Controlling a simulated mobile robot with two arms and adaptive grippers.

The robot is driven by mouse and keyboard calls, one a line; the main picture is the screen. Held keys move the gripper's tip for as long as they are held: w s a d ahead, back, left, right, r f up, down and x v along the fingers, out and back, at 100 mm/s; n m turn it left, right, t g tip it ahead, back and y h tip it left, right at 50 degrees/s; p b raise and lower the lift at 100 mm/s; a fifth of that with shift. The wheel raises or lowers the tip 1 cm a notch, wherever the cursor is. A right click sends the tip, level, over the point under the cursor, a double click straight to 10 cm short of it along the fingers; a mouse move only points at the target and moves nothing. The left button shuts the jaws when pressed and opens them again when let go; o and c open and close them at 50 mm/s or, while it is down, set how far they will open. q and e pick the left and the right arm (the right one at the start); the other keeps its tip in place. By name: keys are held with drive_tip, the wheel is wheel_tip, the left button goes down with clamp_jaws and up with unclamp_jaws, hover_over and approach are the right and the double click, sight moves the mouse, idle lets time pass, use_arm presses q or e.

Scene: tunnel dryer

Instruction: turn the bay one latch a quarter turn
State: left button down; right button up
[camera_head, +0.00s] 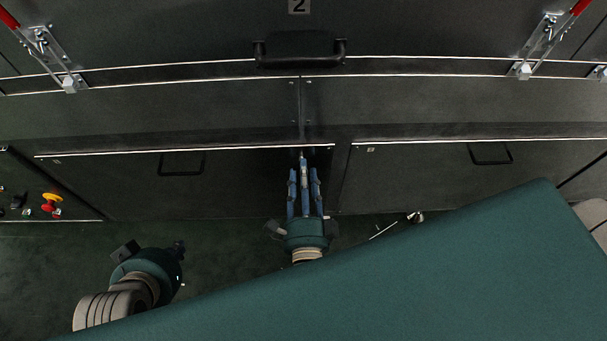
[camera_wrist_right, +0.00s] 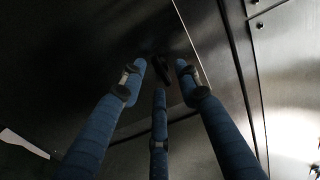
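The bay one latch (camera_wrist_right: 163,70) is a small dark knob on the dark panel in the right wrist view. It lies beyond and between my right fingertips, with no clear contact. In the head view my gripper hides it. My right gripper (camera_head: 304,170) has three blue fingers, spread apart, pointing at the right end of the lower left panel (camera_head: 110,189); it also shows in the right wrist view (camera_wrist_right: 160,75). My left gripper (camera_head: 178,250) is low at the left, away from the panels. Its fingers are too dark and small to read.
Another lower panel (camera_head: 420,180) with a recessed handle is on the right. Above, a door marked 2 has a black handle (camera_head: 300,48) and red-handled clamps (camera_head: 48,55). A control box with a red button (camera_head: 49,206) is at left. Dark floor is free at lower left.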

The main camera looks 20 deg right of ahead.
drive_tip(key=v, duration=1.2)
